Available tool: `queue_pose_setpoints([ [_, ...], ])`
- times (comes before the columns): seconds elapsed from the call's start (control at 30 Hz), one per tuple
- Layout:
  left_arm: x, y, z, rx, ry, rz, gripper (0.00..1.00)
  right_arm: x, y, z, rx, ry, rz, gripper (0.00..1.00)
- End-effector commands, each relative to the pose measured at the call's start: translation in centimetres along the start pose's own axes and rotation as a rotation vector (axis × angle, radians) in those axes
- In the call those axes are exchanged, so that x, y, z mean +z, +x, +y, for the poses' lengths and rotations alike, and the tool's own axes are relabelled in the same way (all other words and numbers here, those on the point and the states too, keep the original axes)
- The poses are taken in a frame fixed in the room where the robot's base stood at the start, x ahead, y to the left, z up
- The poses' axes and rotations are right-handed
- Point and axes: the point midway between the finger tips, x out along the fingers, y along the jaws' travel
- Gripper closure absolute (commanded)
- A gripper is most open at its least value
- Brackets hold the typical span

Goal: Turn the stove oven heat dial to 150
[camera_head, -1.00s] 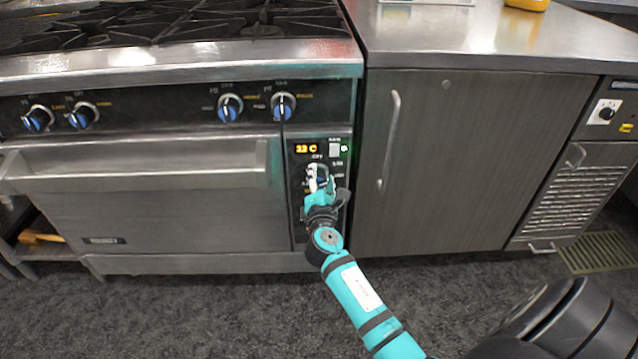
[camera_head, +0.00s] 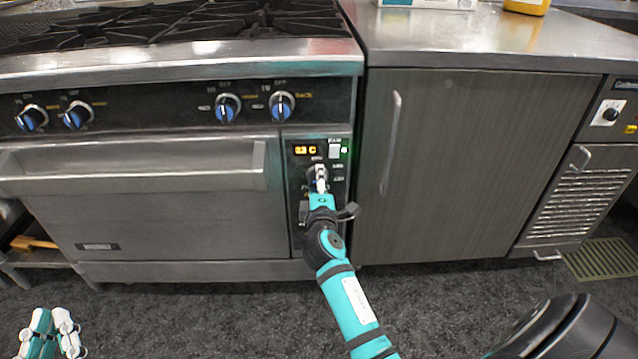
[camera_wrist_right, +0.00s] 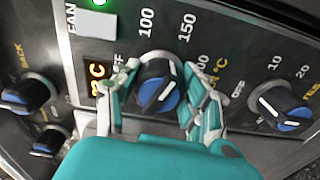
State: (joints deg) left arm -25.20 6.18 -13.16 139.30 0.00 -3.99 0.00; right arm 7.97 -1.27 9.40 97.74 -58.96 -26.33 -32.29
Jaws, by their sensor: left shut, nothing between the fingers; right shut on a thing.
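The oven heat dial (camera_head: 317,171) is a black knob with a blue face on the stove's narrow right panel. In the right wrist view the dial (camera_wrist_right: 156,86) sits between my right gripper's fingers (camera_wrist_right: 160,98), which close on its sides. Printed 100 and 150 show above it; its exact pointer setting is unclear. In the head view my right gripper (camera_head: 320,185) partly covers the dial. An orange display (camera_head: 305,150) above it is lit, its digits too blurred to read surely. My left gripper (camera_head: 50,335) is shut and empty at the lower left, away from the stove.
The oven door handle (camera_head: 130,172) juts out left of the panel. A cabinet (camera_head: 455,160) stands to the right. The floor in front is clear.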

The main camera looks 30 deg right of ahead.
Motion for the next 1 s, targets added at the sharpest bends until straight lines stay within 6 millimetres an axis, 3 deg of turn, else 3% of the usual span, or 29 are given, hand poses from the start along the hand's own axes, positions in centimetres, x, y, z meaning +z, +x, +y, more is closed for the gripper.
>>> queue_pose_setpoints([
  [0.47,-0.26,0.01,0.05,0.001,-0.001,0.016,1.00,0.03,-0.04,-0.19,-0.004,0.012,-0.001,0.89],
  [0.5,-0.26,0.01,0.05,0.001,0.000,0.016,1.00,0.03,-0.04,-0.19,-0.004,0.012,-0.001,0.53],
  [0.63,-0.25,0.02,0.05,0.001,-0.001,0.015,1.00,0.02,-0.03,-0.15,-0.003,0.012,-0.001,0.36],
  [1.0,-0.26,0.00,0.02,0.000,-0.001,0.014,1.00,-0.01,-0.54,-0.08,-0.001,0.012,0.000,0.33],
])
